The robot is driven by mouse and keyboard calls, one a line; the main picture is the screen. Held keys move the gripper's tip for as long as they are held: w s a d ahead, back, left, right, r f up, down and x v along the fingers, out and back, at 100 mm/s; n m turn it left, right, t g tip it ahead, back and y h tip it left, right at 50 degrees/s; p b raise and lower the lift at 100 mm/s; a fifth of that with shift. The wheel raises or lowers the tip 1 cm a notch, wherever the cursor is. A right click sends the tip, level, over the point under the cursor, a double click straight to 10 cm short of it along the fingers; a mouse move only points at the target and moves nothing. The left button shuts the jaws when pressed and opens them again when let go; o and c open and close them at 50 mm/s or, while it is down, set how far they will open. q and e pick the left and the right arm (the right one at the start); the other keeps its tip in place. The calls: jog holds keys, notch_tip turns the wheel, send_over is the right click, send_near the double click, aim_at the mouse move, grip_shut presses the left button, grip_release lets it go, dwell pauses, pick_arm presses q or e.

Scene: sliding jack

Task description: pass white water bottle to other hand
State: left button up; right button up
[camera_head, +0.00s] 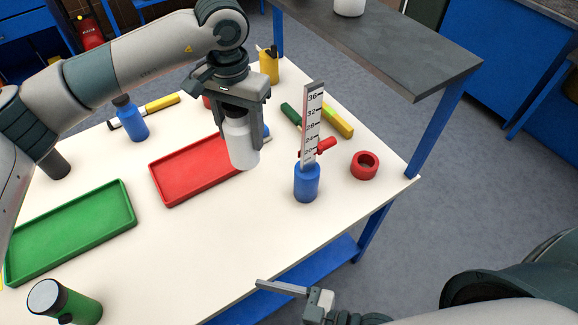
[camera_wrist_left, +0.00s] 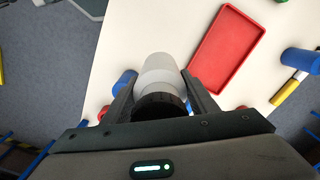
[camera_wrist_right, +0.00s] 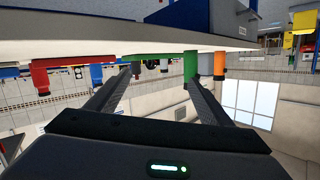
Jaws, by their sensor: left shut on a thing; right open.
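The white water bottle (camera_head: 242,148) hangs upright in my left gripper (camera_head: 240,118), above the table at the right end of the red tray. In the left wrist view the bottle (camera_wrist_left: 160,74) sits between the two fingers, its black cap (camera_wrist_left: 160,104) nearest the camera. My left gripper is shut on it. My right gripper (camera_head: 290,297) is low at the front, off the table's front edge, and well apart from the bottle. In the right wrist view its two fingers (camera_wrist_right: 160,90) are spread with nothing between them.
The table (camera_head: 215,235) holds a red tray (camera_head: 180,187), a green tray (camera_head: 75,232), a blue bottle with a ruler standing over it (camera_head: 306,182), a red ring (camera_head: 364,166) and a green container (camera_head: 75,305). A grey-topped bench (camera_head: 400,50) stands behind. The table's front middle is clear.

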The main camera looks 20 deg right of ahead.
notch_tip(320, 180, up, 5)
jog(key=w+m, duration=0.1)
jog(key=w, duration=0.2)
jog(key=t+h, duration=0.2)
jog(key=t, duration=0.4)
send_near(242, 143)
notch_tip(242, 143, down, 4)
jog(key=w+d, duration=0.2)
jog(key=shift+a+g+y, duration=0.1)
jog(key=shift+g+y, duration=0.2)
jog(key=shift+x, duration=6)
jog(key=shift+c, duration=0.3)
jog(key=c, duration=1)
pick_arm(q)
jog(key=o, duration=1.3)
jog(key=shift+c, duration=0.2)
pick_arm(e)
jog(key=shift+c, duration=1)
